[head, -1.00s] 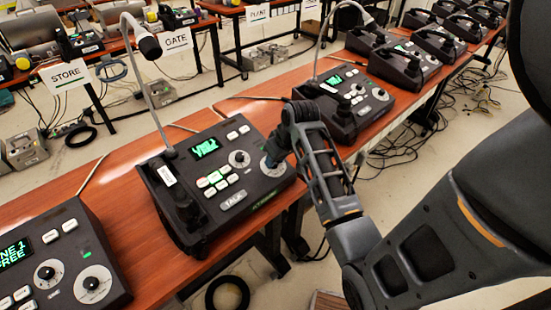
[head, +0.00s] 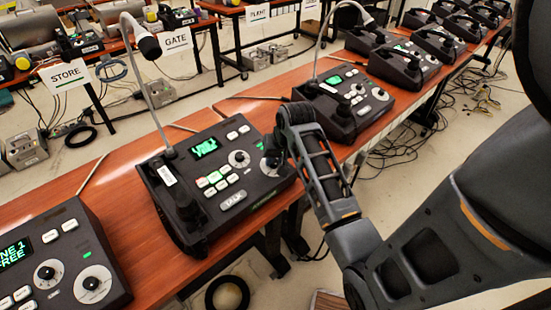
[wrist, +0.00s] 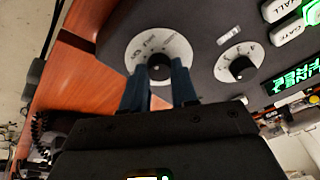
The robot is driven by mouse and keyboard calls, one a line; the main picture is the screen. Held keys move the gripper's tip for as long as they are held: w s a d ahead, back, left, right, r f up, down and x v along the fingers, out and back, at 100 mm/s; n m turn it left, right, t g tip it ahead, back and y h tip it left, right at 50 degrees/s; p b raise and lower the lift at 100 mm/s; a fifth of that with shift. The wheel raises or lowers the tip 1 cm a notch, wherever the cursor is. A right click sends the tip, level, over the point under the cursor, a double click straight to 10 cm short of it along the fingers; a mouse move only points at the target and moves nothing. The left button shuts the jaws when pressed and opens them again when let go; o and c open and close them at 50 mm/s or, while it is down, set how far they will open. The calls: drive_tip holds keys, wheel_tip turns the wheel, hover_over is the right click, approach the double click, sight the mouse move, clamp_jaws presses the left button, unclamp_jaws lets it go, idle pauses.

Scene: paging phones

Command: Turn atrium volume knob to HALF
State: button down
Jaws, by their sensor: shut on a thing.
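The atrium phone (head: 215,205) is a dark desk console with a gooseneck microphone and a green display (head: 204,148) that seems to show a VOL reading. Its volume knob (wrist: 158,68) is black, on a round white dial (wrist: 172,45) with dark marks, at the console's right side. My gripper (wrist: 159,84) is shut on this knob, one blue-grey finger at each side. In the head view my gripper (head: 274,158) hides the knob and much of its dial. The knob's exact setting cannot be read.
A second knob (wrist: 240,66) on its own white dial lies beside the held one. White and green buttons (head: 216,178) are left of it. Another console (head: 62,265) stands at the lower left, and one (head: 345,100) behind my gripper. Bare wood tabletop (head: 118,205) lies between consoles.

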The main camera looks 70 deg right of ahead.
drive_tip(key=c, duration=0.9)
unclamp_jaws()
drive_tip(key=shift+o, duration=0.2)
drive_tip(key=v, duration=0.7)
drive_tip(key=shift+r, duration=0.35)
drive_tip(key=shift+s+a, duration=0.1)
drive_tip(key=shift+s, duration=0.05)
